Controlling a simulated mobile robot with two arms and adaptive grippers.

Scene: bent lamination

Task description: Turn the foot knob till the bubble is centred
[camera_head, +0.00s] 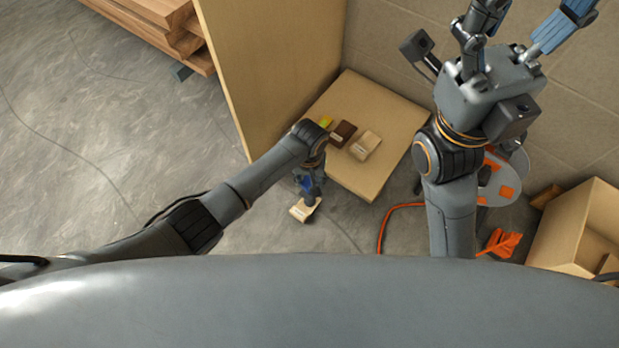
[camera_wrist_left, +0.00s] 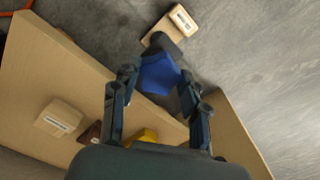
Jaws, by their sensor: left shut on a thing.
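The blue foot knob (camera_wrist_left: 158,75) sits between the fingers of my left gripper (camera_wrist_left: 158,80), which is shut on it. A dark stem (camera_wrist_left: 165,46) runs from it to a pale labelled foot block (camera_wrist_left: 181,20) on the floor. In the head view, my left gripper (camera_head: 309,184) is low beside the wooden cabinet, above the foot block (camera_head: 303,210). A yellow item (camera_head: 326,122), perhaps the level, lies on the cabinet top, and it also shows in the wrist view (camera_wrist_left: 146,137). Its bubble cannot be made out. My right gripper (camera_head: 530,18) is raised, fingers spread, nothing seen between them.
The low top (camera_head: 400,105) carries a brown block (camera_head: 342,133) and a pale labelled block (camera_head: 365,146). A tall panel (camera_head: 270,60) stands left of it. Boards, an orange cable (camera_head: 381,235) and an open box (camera_head: 570,235) lie around.

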